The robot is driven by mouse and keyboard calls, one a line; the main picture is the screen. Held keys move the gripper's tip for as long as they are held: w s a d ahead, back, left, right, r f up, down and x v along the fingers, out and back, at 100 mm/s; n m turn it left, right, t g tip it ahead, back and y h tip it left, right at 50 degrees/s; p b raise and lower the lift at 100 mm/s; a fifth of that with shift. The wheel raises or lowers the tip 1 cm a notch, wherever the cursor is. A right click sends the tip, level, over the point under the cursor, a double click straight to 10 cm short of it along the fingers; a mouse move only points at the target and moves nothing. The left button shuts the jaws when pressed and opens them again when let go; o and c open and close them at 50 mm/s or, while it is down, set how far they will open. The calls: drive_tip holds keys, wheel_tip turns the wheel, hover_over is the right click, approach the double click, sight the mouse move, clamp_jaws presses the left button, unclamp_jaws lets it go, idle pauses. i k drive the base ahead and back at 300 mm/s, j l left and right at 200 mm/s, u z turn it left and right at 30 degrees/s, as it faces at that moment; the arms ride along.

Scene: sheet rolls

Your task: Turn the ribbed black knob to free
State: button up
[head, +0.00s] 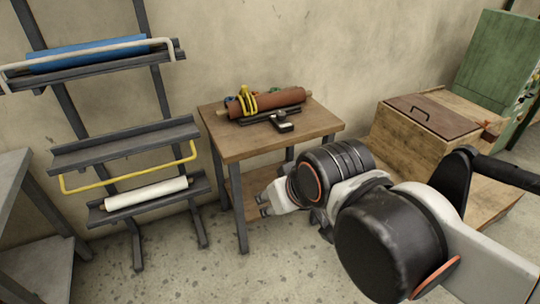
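I cannot make out the ribbed black knob for certain. Small fittings, too small to tell apart, show on the side of a green cabinet (494,65) at the right edge. My gripper (264,205) is low in front of the small wooden table, at the end of my arm, which reaches in from the lower right. Its two grey fingertips appear apart, with nothing seen between them. It is well left of the green cabinet and touches nothing that I can see. My arm hides part of the floor and the cabinet's lower surroundings.
The wooden table (240,147) holds a brown roll (279,102), yellow loops (247,100) and a dark tool (282,121). A wooden box (407,143) with a brown lid stands right. A rack (120,143) with blue and white rolls stands left. Floor (180,275) is clear.

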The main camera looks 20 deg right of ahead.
sight(281, 116)
drive_tip(key=i+l+z, duration=0.15)
drive_tip(key=i+z, duration=0.15)
drive_tip(key=i, duration=0.15)
drive_tip(key=i+z, duration=0.3)
drive_tip(key=i, duration=0.2)
